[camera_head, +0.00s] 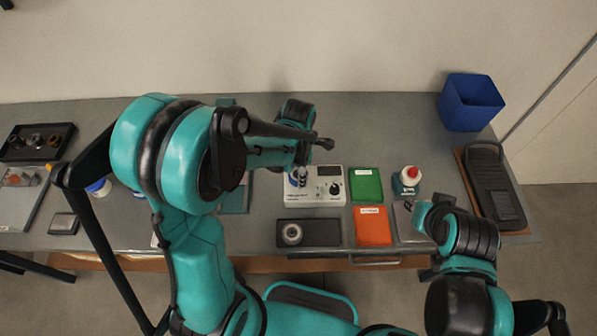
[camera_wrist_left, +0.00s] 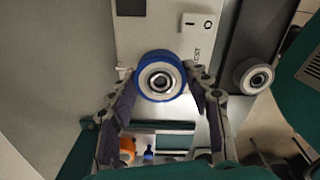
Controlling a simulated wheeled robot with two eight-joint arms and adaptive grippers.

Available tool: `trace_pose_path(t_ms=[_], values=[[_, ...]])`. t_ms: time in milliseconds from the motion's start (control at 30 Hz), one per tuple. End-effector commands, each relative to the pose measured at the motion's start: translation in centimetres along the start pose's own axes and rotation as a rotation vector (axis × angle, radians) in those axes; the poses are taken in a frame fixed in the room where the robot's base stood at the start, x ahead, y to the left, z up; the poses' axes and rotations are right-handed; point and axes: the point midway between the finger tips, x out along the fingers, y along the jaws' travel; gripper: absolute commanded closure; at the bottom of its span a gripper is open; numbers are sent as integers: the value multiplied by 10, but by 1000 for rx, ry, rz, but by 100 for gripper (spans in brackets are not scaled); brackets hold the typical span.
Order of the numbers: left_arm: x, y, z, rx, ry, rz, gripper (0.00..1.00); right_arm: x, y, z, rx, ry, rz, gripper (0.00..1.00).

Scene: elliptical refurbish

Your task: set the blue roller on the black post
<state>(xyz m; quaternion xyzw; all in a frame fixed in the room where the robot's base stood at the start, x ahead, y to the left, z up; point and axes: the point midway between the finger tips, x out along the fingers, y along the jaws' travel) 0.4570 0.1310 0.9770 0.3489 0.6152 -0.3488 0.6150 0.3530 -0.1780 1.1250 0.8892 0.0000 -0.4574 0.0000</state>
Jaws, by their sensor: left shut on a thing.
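The blue roller (camera_wrist_left: 160,77) has a blue rim, a pale face and a dark centre. In the left wrist view it sits between the two fingers of my left gripper (camera_wrist_left: 158,88), which is shut on it. In the head view the roller (camera_head: 296,178) shows in part below my left wrist, at the left side of a white device (camera_head: 315,199) with a black knob. I cannot make out the black post, and cannot tell whether the roller is around it or above it. My right gripper (camera_head: 424,216) is low at the right; its fingers are unclear.
A black tray (camera_head: 322,240) holds a grey roller (camera_head: 292,233) in front of the device. Green (camera_head: 366,185) and orange (camera_head: 373,227) flat boxes, a red-capped bottle (camera_head: 408,178) and a blue bin (camera_head: 470,102) stand to the right. The back table strip is mostly clear.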

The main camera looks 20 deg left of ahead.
Motion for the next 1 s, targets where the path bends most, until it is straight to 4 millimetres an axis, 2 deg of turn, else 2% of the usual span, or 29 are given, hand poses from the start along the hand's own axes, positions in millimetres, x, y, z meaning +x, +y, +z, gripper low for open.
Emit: trace_pose_path(t_ms=[833,867,900,1000], values=[[12,0,0,0,0,0,83,9,0,6,0,0,0,73],[12,0,0,0,0,0,46,9,0,6,0,0,0,73],[12,0,0,0,0,0,43,8,0,6,0,0,0,73],[11,0,0,0,0,0,43,8,0,6,0,0,0,73]])
